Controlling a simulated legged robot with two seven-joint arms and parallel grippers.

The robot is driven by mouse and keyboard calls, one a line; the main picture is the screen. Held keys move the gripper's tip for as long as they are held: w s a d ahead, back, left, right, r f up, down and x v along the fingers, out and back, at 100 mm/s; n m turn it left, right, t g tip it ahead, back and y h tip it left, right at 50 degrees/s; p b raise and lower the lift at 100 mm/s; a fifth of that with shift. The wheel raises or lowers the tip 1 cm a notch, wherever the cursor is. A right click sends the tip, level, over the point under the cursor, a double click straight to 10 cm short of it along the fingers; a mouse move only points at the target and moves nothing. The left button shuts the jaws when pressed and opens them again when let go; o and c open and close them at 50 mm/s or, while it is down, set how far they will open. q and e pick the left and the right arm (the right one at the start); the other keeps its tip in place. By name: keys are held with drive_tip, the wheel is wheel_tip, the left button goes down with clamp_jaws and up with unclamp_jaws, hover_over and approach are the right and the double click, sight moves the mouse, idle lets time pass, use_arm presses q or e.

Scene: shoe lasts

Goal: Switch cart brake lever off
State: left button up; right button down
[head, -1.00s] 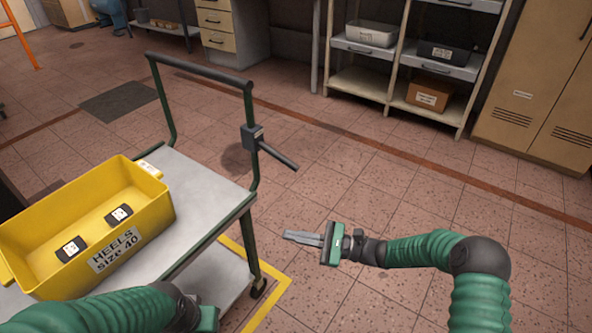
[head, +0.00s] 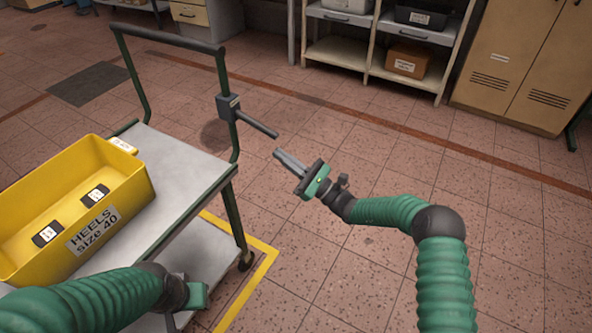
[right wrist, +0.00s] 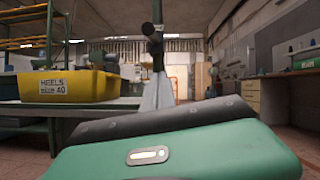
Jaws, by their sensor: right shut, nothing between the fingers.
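The cart (head: 205,160) stands at the left with a dark green push handle frame. The brake lever (head: 256,124) is a dark bar that sticks out to the right from a box on the frame's right post, sloping down. My right gripper (head: 278,156) is shut and empty, just below and right of the lever's tip, apart from it. In the right wrist view the lever box (right wrist: 153,40) shows ahead, and the grey fingers point at it. My left gripper (head: 195,296) is low over the cart's front side; its fingers are hidden.
A yellow bin (head: 120,205) labelled "HEELS size 40" sits on the cart top with two dark tagged pieces inside. Shelves (head: 380,60) and a tan cabinet (head: 520,70) stand at the back. The floor right of the cart is clear.

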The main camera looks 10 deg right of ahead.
sight(257, 125)
use_arm(q)
drive_tip(key=shift+s+b+x, duration=0.25)
drive_tip(key=shift+b+x, duration=0.65)
drive_tip(key=shift+x, duration=0.25)
use_arm(e)
drive_tip(key=r, duration=0.1)
drive_tip(key=a+r, duration=0.1)
drive_tip(key=r, duration=0.3)
drive_tip(key=shift+a, duration=0.35)
drive_tip(key=shift+r, duration=0.1)
